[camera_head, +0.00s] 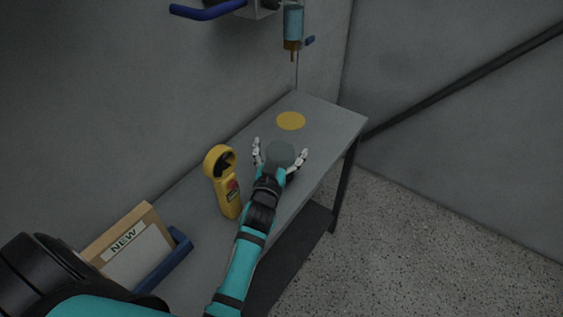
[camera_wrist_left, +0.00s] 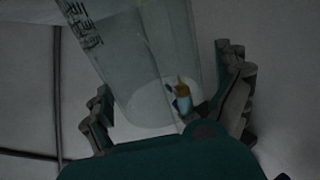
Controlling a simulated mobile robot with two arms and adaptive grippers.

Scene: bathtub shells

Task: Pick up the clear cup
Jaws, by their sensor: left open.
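The clear cup (camera_head: 280,152) stands on the grey table, between the spread fingers of my left gripper (camera_head: 281,148). In the left wrist view the clear cup (camera_wrist_left: 135,60) is tall and see-through, with dark markings near its upper left. The fingers of my left gripper (camera_wrist_left: 165,80) stand on either side of it there, apart, and do not look closed on it. Whether any finger touches the cup, I cannot tell. My right gripper is not in view.
The narrow table (camera_head: 335,118) runs along a wall. A yellow circle (camera_head: 291,121) lies beyond the cup. A blue tray (camera_head: 168,262) holds a "NEW" box (camera_head: 128,245). A blue dispenser (camera_head: 293,24) hangs above the far end.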

